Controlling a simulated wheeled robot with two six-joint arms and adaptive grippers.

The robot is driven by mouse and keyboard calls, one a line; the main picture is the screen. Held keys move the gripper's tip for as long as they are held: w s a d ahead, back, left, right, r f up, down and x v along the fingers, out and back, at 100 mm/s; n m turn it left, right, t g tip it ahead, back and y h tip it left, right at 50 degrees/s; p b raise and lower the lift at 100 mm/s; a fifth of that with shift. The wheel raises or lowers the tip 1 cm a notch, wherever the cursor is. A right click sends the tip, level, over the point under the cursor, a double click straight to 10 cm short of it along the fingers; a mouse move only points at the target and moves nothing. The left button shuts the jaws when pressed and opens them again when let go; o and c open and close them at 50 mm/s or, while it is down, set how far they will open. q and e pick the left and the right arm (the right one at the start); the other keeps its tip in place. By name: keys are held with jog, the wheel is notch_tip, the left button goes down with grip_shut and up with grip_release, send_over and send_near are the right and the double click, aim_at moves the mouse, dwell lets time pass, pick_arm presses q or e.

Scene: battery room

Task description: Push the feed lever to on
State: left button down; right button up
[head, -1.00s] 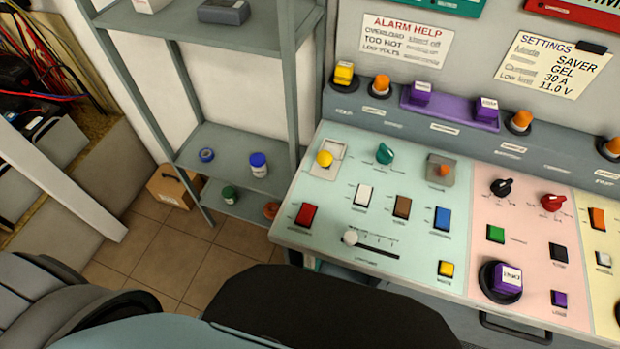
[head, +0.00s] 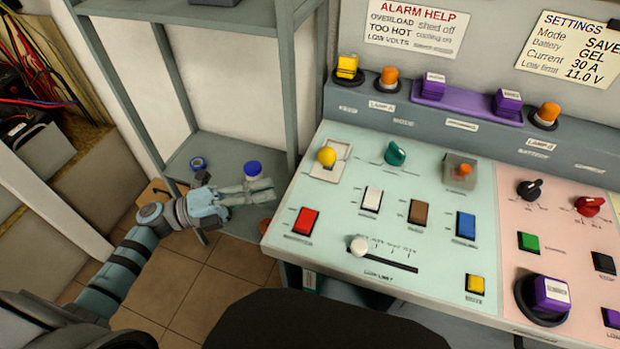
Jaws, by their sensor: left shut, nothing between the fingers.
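The sloped panel holds two lever-like controls on square plates: a yellow-knobbed one (head: 327,157) on a pale plate at the upper left, and an orange-knobbed one (head: 464,170) on a grey plate further right. Their labels are too small to read, so I cannot tell which is the feed lever or its setting. My left gripper (head: 271,190) is shut and empty, left of the panel's left edge, its fingers pointing right towards the panel. It appears apart from every control. My right gripper is not in view.
The pale green panel section (head: 340,205) also bears a teal knob (head: 395,152), several rocker switches and a white slider knob (head: 358,246). A grey shelf (head: 190,150) with a blue-lidded jar (head: 252,169) stands behind my left gripper. Tiled floor lies below.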

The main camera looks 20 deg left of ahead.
aim_at(310, 190)
pick_arm(q)
jog(key=p+x, duration=0.1)
jog(key=x, duration=0.9)
jog(key=shift+a+p, duration=0.1)
jog(key=shift+p, duration=0.25)
